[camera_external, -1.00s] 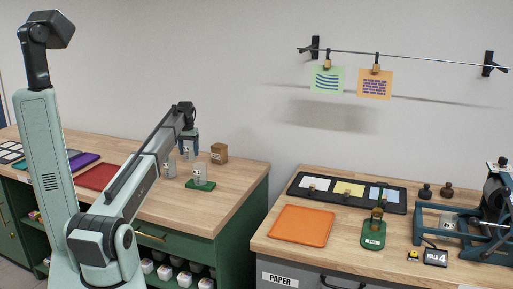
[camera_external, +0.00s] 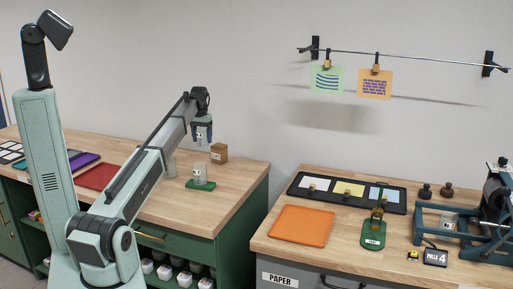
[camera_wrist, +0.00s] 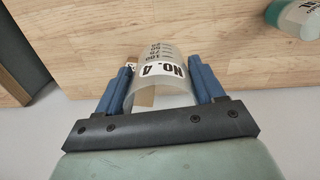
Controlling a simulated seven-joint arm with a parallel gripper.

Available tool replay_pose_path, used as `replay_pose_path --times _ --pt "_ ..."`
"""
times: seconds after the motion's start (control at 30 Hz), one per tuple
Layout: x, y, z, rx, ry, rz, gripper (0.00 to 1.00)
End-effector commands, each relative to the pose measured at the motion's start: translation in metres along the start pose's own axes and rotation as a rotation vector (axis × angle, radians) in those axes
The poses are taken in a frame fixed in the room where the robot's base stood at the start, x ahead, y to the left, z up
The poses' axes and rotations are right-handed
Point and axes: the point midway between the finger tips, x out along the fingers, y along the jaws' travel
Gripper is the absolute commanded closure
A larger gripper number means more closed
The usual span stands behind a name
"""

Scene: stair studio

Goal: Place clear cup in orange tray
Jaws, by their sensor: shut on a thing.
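A clear cup (camera_wrist: 160,75), marked "NO. 4" with a measuring scale, sits between the two blue fingers of my gripper (camera_wrist: 162,92) in the wrist view. My gripper (camera_external: 202,141) is shut on this cup and holds it above the left workbench in the external view, where the cup shows only small at the fingers. The orange tray (camera_external: 304,226) lies flat and empty on the right workbench, far to the right of my gripper.
Another clear cup (camera_external: 200,174) stands on a green base below my gripper. A brown box (camera_external: 219,153) is behind it. A gap separates the benches. A black tray with cards (camera_external: 347,190) and a green stamp-like device (camera_external: 373,234) stand near the orange tray.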

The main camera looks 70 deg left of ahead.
Motion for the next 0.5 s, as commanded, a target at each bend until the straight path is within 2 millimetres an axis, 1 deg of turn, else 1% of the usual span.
replay_pose_path --times 0.03,0.17,0.2,0.27,0.3,0.47,0.5 --pt "-0.001 0.021 -0.001 0.026 0.0 0.0 0.62" --pt "-0.002 0.069 -0.001 0.086 -0.001 0.0 0.62" --pt "-0.003 0.084 0.0 0.104 -0.001 0.0 0.62" --pt "-0.004 0.106 0.002 0.131 -0.002 0.0 0.62" --pt "-0.004 0.121 0.004 0.15 -0.002 0.0 0.62" --pt "-0.007 0.18 0.015 0.224 -0.003 0.0 0.62" --pt "-0.008 0.195 0.019 0.243 -0.003 0.0 0.62"
